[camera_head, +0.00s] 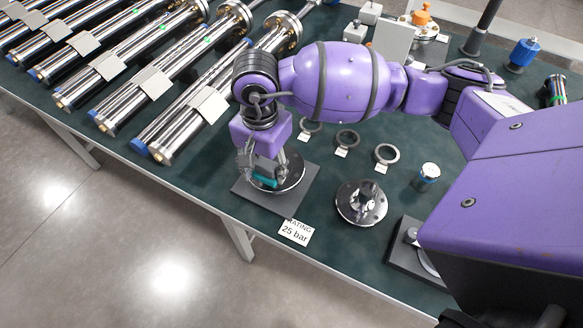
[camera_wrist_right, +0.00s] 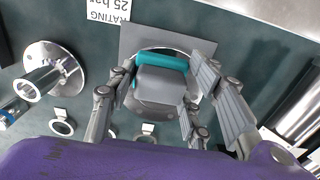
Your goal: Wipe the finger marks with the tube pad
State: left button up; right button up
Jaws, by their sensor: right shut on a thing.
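My right gripper (camera_head: 262,168) reaches in from the right and points down over a round metal disc (camera_head: 292,181). It is shut on the tube pad (camera_head: 264,182), a grey block with a teal face. The disc lies on a square grey plate (camera_head: 285,207) near the table's front edge. The pad is low over the disc; I cannot tell whether they touch. No finger marks can be made out. My left gripper is not in view.
Several steel tubes (camera_head: 155,82) lie at the left. A "25 bar" rating card (camera_head: 295,232) is at the front edge.

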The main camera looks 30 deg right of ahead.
jog(key=shift+a+r+p, duration=0.1)
jog(key=shift+r+p, duration=0.65)
jog(key=shift+r, duration=1.6)
